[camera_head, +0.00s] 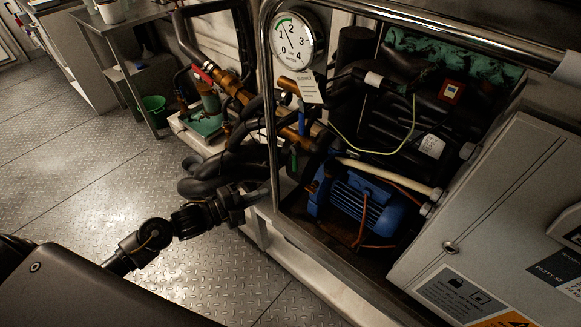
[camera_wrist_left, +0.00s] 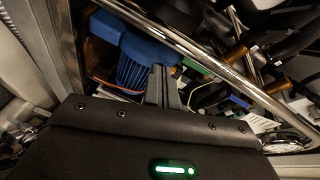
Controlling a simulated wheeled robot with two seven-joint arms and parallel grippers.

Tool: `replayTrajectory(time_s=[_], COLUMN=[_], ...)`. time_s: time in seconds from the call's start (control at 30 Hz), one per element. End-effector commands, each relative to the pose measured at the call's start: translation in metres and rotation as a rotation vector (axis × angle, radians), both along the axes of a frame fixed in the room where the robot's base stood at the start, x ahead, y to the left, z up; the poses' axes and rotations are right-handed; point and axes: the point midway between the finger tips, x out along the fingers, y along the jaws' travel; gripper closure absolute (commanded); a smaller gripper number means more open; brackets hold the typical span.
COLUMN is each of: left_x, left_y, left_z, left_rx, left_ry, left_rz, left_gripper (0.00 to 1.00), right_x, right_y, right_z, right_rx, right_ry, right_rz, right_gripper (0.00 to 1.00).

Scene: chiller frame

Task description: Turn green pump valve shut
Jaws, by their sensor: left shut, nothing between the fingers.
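The green valve handle (camera_head: 294,158) is a small green piece low on the pipework, just behind the chiller's chrome frame post and left of the blue pump (camera_head: 362,203). It also shows in the left wrist view (camera_wrist_left: 197,67), just past and right of my fingertips. My left gripper (camera_head: 258,197) is shut and empty, outside the frame post, below and left of the handle. Its fingers (camera_wrist_left: 165,76) point toward the pump and the handle in the wrist view. I see no clear contact with the handle. My right gripper is out of view.
A blue handle (camera_head: 302,121) sits above the green one. The chrome frame (camera_head: 267,110) stands between my gripper and the pipes. Black hoses (camera_head: 225,167) lie beside my gripper. A gauge (camera_head: 298,40) hangs above. The grey cabinet (camera_head: 485,200) is right; open floor (camera_head: 60,170) is left.

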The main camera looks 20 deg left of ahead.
Motion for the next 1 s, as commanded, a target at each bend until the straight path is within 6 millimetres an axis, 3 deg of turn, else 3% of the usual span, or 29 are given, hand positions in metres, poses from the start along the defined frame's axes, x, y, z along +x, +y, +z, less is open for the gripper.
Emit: replayTrajectory(time_s=[0.03, 0.1, 0.2, 0.47, 0.93, 0.97, 1.0], left_x=[-0.006, -0.014, -0.021, -0.015, 0.040, 0.043, 0.047], left_y=[-0.008, -0.017, -0.023, -0.032, -0.103, -0.106, -0.095], left_z=[0.026, 0.050, 0.065, 0.069, 0.072, 0.072, 0.070], left_rx=[0.030, 0.055, 0.074, 0.073, 0.071, 0.071, 0.077], left_ry=[-0.091, -0.183, -0.250, -0.263, -0.260, -0.260, -0.257], left_rz=[-0.075, -0.149, -0.201, -0.207, -0.205, -0.206, -0.203], left_gripper=[1.00, 1.00, 1.00, 1.00, 1.00, 1.00, 1.00], right_x=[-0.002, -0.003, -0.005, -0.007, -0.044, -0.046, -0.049], right_y=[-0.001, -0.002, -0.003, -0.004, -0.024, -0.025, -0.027], right_z=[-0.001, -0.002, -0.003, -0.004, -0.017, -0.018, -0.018], right_rx=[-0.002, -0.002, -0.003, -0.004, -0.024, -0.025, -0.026], right_ry=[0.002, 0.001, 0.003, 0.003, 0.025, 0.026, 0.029], right_rz=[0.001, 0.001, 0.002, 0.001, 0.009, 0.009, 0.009], right_gripper=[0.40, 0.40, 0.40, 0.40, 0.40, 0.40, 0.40])
